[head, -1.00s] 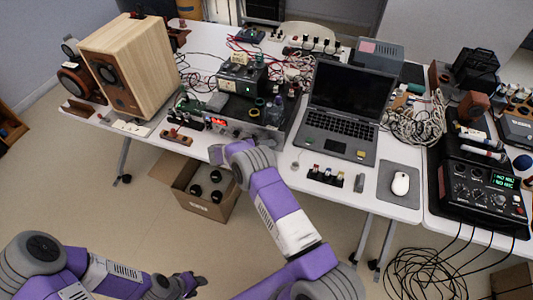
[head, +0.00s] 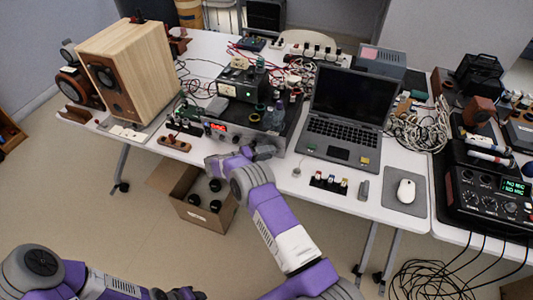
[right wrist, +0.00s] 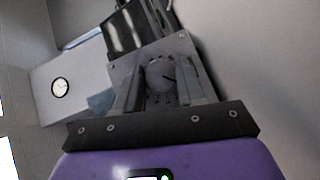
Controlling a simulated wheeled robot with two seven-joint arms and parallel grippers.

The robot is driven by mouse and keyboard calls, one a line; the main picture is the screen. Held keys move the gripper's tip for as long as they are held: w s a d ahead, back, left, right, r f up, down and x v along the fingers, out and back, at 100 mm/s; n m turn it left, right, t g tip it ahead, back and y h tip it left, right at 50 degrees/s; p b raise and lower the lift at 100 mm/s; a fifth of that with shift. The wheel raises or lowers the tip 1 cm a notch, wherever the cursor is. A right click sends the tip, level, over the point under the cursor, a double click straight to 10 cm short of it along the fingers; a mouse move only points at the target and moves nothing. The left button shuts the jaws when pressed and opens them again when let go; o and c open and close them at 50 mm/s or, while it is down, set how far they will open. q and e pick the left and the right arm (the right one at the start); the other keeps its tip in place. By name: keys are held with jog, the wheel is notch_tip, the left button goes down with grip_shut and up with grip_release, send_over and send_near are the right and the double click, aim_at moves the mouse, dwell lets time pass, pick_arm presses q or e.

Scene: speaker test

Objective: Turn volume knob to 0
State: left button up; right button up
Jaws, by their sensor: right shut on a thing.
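The dark amplifier (head: 236,132) with a red display stands at the front edge of the table, left of the laptop. In the right wrist view, the round grey volume knob (right wrist: 161,76) sits on its panel, with a dark pointer line at the knob's right side. My right gripper (right wrist: 160,88) is shut on the knob, one finger on each side. In the head view my right gripper (head: 258,153) is at the amplifier's front, and the knob is hidden there. My left gripper (head: 183,294) is low at the bottom edge, partly cut off; its jaws are unclear.
A wooden speaker (head: 138,75) stands at the left. A laptop (head: 343,115), a mouse (head: 405,190) and a black mixer (head: 487,200) are to the right. An open cardboard box (head: 204,216) is on the floor below. Cables clutter the table.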

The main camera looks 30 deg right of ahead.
jog(key=o, duration=1.1)
jog(key=shift+c, duration=0.2)
jog(key=shift+a, duration=0.1)
jog(key=a, duration=0.2)
jog(key=a+r, duration=0.1)
jog(key=a, duration=0.4)
jog(key=shift+w+a+r, duration=0.1)
jog(key=shift+w+r, duration=0.05)
jog(key=shift+w, duration=0.1)
